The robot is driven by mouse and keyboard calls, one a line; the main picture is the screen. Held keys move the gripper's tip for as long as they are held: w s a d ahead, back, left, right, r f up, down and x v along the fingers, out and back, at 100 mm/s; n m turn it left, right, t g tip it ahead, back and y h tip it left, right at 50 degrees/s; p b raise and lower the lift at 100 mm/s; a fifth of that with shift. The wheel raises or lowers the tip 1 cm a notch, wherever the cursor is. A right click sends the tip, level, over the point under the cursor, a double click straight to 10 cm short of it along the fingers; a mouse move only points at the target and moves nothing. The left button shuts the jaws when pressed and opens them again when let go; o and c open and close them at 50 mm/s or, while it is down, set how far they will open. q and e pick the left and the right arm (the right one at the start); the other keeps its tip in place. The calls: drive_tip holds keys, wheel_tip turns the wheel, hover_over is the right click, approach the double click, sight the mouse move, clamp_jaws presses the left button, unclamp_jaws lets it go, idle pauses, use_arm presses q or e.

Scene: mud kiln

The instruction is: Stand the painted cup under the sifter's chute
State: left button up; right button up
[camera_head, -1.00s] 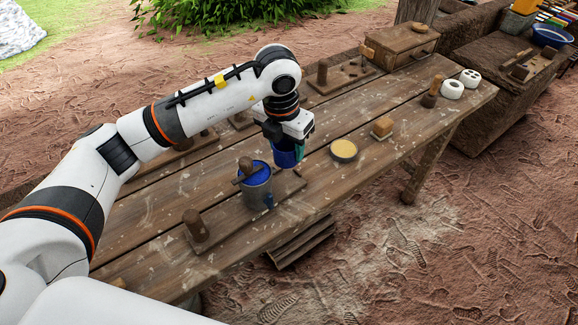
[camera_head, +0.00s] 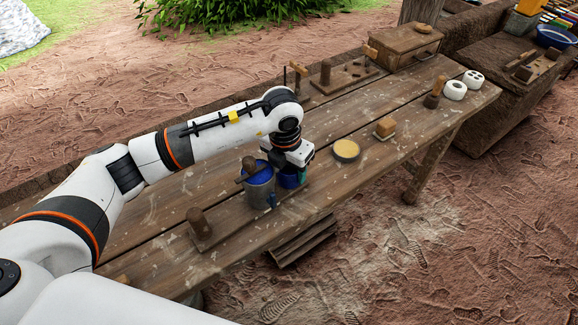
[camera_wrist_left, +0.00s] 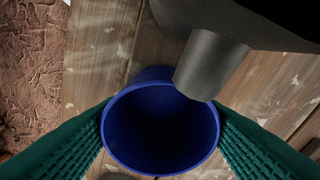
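The painted cup (camera_head: 290,179), deep blue, is beside the right side of the sifter, partly covered by my gripper. The sifter (camera_head: 259,190) is a grey canister with a blue inside and a wooden handle on top. My left gripper (camera_head: 298,172) points down, its green fingers on both sides of the cup. In the left wrist view the cup's open mouth (camera_wrist_left: 160,135) faces the camera, and the fingers touch its rim. The sifter's grey chute (camera_wrist_left: 207,65) reaches over the cup's far rim. I cannot tell whether the cup's base touches the wood. My right gripper is not in view.
The wooden table (camera_head: 380,155) holds a round yellow-topped tin (camera_head: 345,150), a small block (camera_head: 386,127) and a wooden peg stand (camera_head: 199,229). A wooden box (camera_head: 403,46) and two white pieces stand at the far end.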

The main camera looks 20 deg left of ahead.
sight(286, 170)
use_arm(q)
drive_tip(key=o, duration=0.3)
wheel_tip(286, 170, up, 12)
drive_tip(key=s, duration=0.1)
drive_tip(key=shift+s+a+r, duration=0.15)
drive_tip(key=shift+s+a, duration=0.05)
